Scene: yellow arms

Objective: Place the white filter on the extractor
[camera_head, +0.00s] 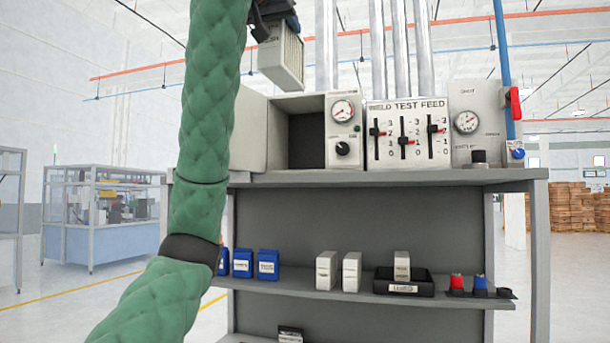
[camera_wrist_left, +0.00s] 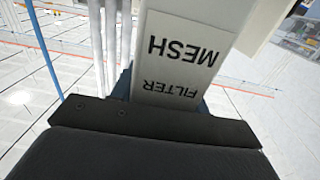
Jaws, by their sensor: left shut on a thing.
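The white filter (camera_head: 282,60) is a boxy piece with a pleated-looking face, held in the air at the top of the head view. In the left wrist view the filter (camera_wrist_left: 180,50) fills the upper middle, with an inverted "MESH FILTER" label. My left gripper (camera_head: 272,20) is shut on its upper end; its fingertips are partly hidden. Below the filter, on the bench top, is a grey unit with a dark open compartment (camera_head: 306,141), a gauge and a knob; it appears to be the extractor. The filter is above the compartment and apart from it. My right gripper is not in view.
A "WELD TEST FEED" slider panel (camera_head: 408,135) and another gauge unit (camera_head: 478,125) stand to the right. The lower shelf (camera_head: 330,292) holds blue boxes (camera_head: 268,264), white boxes (camera_head: 326,270), a black tray (camera_head: 404,287) and coloured caps. Vertical pipes (camera_head: 375,50) rise behind.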

